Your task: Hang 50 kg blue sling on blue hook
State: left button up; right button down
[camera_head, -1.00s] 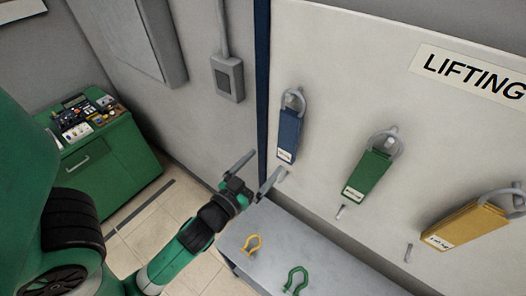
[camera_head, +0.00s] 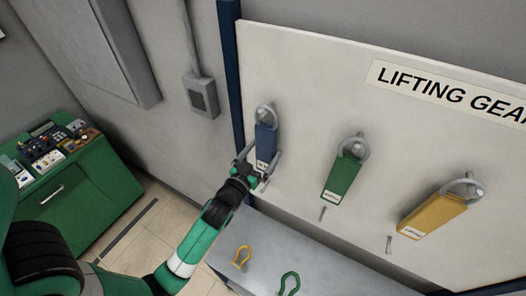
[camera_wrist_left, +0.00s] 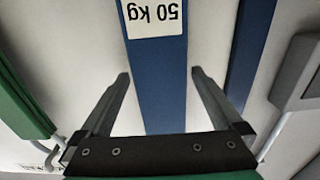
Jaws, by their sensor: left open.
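The blue sling (camera_head: 266,139) hangs by its grey shackle (camera_head: 265,113) on the white board, at the left end of the row. In the left wrist view the sling (camera_wrist_left: 162,85) carries a white label (camera_wrist_left: 152,17) reading 50 kg, upside down. My left gripper (camera_head: 259,164) is open at the sling's lower end. In the left wrist view its fingers (camera_wrist_left: 162,74) lie on either side of the blue strap, with gaps to both. A small peg at the sling's lower end is hidden or cannot be made out. My right gripper is not in view.
A green sling (camera_head: 343,178) and a yellow sling (camera_head: 432,216) hang to the right on the same board. Below is a grey bench (camera_head: 262,231) with a yellow shackle (camera_head: 241,257) and a green shackle (camera_head: 289,284). A green control cabinet (camera_head: 70,205) stands at left.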

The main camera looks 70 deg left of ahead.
aim_at(263, 146)
pick_arm(q)
grip_shut()
jog(key=shift+s+d+r+p, duration=0.2)
jog(key=shift+s+r+p, duration=0.05)
jog(key=shift+r+p, duration=0.45)
jog(key=shift+s+d+r+p, duration=0.15)
jog(key=shift+s+r+p, duration=0.1)
jog(key=shift+r+p, duration=0.45)
jog(key=shift+s+d, duration=0.1)
jog(key=shift+b+v, duration=0.35)
jog(key=shift+v, duration=1.2)
jog(key=shift+s+d, duration=0.4)
jog(key=shift+s, duration=0.2)
